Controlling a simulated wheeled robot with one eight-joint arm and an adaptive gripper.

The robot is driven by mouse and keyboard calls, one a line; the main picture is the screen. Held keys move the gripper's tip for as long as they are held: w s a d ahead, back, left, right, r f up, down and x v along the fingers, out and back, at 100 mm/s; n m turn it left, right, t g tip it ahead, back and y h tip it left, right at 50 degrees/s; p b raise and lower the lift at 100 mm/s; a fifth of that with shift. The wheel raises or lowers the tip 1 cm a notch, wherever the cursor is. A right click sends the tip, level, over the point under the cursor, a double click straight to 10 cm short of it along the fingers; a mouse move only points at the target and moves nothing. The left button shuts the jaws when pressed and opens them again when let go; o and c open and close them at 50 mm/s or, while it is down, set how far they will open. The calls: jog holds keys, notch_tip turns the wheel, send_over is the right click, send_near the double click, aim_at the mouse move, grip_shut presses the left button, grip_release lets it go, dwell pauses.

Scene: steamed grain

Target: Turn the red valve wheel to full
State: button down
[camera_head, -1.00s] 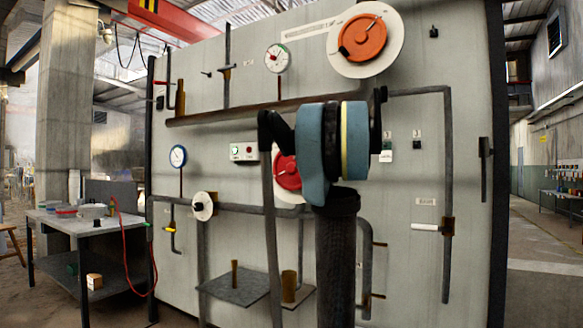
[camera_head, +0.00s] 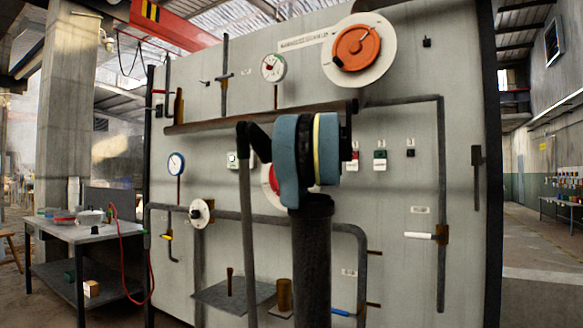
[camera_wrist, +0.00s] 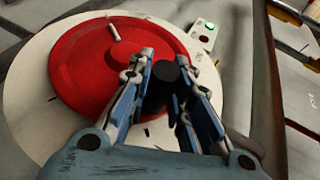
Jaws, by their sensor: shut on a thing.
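The red valve wheel (camera_wrist: 90,62) is a flat red disc on a round white plate (camera_wrist: 25,110) and fills the left of the wrist view. A short pale bar lies on its face near the top. My gripper (camera_wrist: 167,60) is shut on a black knob (camera_wrist: 163,88) at the wheel's right edge, one blue finger on each side. In the head view only a sliver of the red wheel (camera_head: 272,182) shows left of my arm. My arm hides the rest of it and my fingers there.
An orange wheel (camera_head: 356,47) on a white disc sits higher on the grey panel (camera_head: 400,260). Pipes, gauges and a small white handwheel (camera_head: 199,213) surround the red wheel. A shelf (camera_head: 235,295) juts out below. A workbench (camera_head: 85,230) stands at left.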

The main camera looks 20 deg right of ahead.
jog(key=shift+r, duration=0.1)
dwell(0.3)
jog(key=c, duration=1.4)
grip_release()
jog(key=shift+c, duration=0.2)
jog(key=shift+s+d+r, duration=0.15)
jog(key=shift+s+d, duration=0.05)
jog(key=shift+s, duration=0.3)
jog(key=s+d, duration=0.4)
jog(key=s, duration=0.7)
jog(key=shift+d, duration=0.1)
